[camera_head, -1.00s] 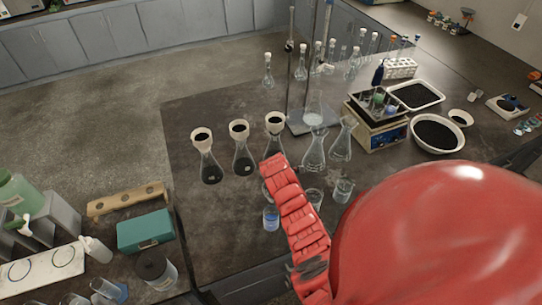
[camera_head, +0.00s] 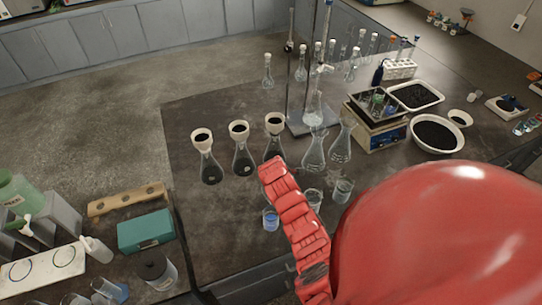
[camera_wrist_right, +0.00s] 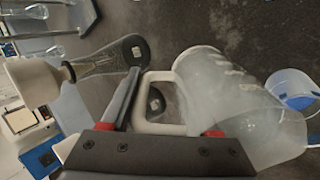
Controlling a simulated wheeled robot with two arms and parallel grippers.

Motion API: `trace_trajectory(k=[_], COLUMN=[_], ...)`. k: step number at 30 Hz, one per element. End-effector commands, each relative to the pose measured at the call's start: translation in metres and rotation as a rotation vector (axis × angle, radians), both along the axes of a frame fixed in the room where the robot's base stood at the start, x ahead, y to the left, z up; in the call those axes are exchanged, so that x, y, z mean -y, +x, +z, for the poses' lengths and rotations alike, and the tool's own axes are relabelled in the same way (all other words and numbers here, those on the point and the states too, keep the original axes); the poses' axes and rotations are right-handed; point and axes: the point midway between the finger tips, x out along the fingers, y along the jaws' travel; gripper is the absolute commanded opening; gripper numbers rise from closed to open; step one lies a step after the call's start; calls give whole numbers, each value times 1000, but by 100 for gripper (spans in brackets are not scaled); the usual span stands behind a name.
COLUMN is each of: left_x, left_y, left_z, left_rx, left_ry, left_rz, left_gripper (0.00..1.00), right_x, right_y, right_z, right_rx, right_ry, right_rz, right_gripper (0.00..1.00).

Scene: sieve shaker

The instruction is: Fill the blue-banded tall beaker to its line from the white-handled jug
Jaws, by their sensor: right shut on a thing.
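The white-handled jug (camera_wrist_right: 235,105) is a cloudy, see-through vessel, tilted in the right wrist view. My right gripper (camera_wrist_right: 165,115) is shut on its white handle. The head view does not show the jug or this gripper clearly; my red arm covers that area. A clear beaker with blue on it (camera_head: 271,218) stands upright near the bench's front edge, just left of my arm. My left gripper is out of view.
Several flasks with black-filled funnels (camera_head: 241,150) stand behind the beaker. Two clear beakers (camera_head: 343,190) stand right of my arm. The bench left of the blue-marked beaker is clear.

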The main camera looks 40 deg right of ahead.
Motion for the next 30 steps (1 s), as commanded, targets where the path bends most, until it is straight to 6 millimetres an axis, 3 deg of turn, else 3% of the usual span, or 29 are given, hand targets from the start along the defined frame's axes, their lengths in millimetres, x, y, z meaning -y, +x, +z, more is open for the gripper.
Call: trace_trajectory(k=[30], left_x=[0], left_y=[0], left_z=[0], left_rx=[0], left_ry=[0], left_rz=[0], left_gripper=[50], right_x=[-3], right_y=[-3], right_z=[8], right_rx=[31], right_ry=[-28], right_rz=[-1], right_gripper=[0])
